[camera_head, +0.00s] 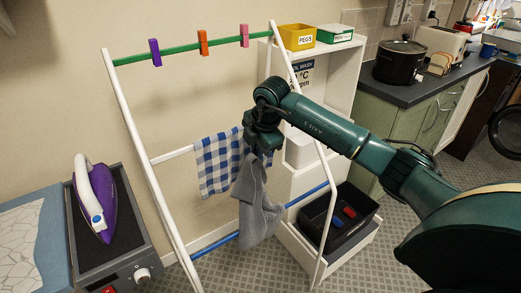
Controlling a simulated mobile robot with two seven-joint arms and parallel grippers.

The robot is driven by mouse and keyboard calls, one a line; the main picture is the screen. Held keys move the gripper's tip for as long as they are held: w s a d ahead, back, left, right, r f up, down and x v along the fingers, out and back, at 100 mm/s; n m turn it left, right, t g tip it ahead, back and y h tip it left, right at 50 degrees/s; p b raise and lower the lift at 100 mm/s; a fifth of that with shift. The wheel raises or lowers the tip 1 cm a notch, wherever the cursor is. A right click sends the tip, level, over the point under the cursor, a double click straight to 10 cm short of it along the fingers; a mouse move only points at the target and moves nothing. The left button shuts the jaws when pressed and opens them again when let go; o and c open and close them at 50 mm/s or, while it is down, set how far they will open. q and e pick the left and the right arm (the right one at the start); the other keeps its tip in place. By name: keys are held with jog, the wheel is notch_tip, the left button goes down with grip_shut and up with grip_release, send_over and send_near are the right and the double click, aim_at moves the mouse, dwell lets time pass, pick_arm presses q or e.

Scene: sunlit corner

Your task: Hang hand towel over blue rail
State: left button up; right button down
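The grey hand towel (259,212) hangs from my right gripper (264,148), which is shut on its top edge. The towel falls in loose folds in front of the drying rack. The blue rail (307,194) is the rack's low bar, sloping down to the left. The towel's lower part covers the middle of that rail, and its lower end hangs past it. The gripper is well above the blue rail, near the height of the white middle rail. The fingertips are partly hidden by the gripper body and cloth. My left gripper is not in view.
A blue checked cloth (218,163) hangs on the white rail (172,154), close left of my gripper. Coloured pegs sit on the green rail (183,50). A purple iron (95,201) stands at left. A white shelf (342,72) and black crate (337,217) are behind the rack's right side.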

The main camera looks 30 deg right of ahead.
notch_tip(320, 180, down, 10)
jog(key=b, duration=0.7)
jog(key=s+t, duration=0.1)
jog(key=s, duration=0.6)
pick_arm(q)
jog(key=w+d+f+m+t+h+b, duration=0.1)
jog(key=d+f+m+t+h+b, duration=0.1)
jog(key=b, duration=1.4)
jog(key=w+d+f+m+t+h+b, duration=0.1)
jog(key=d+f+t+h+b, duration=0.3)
jog(key=b, duration=1.3)
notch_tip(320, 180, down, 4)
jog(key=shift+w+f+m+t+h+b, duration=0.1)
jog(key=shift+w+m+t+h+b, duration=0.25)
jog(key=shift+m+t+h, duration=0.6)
pick_arm(e)
jog(key=s+d+f+t, duration=0.1)
jog(key=s+f+t, duration=0.5)
jog(key=f, duration=0.7)
jog(key=shift+s+y, duration=0.3)
jog(key=shift+s, duration=0.3)
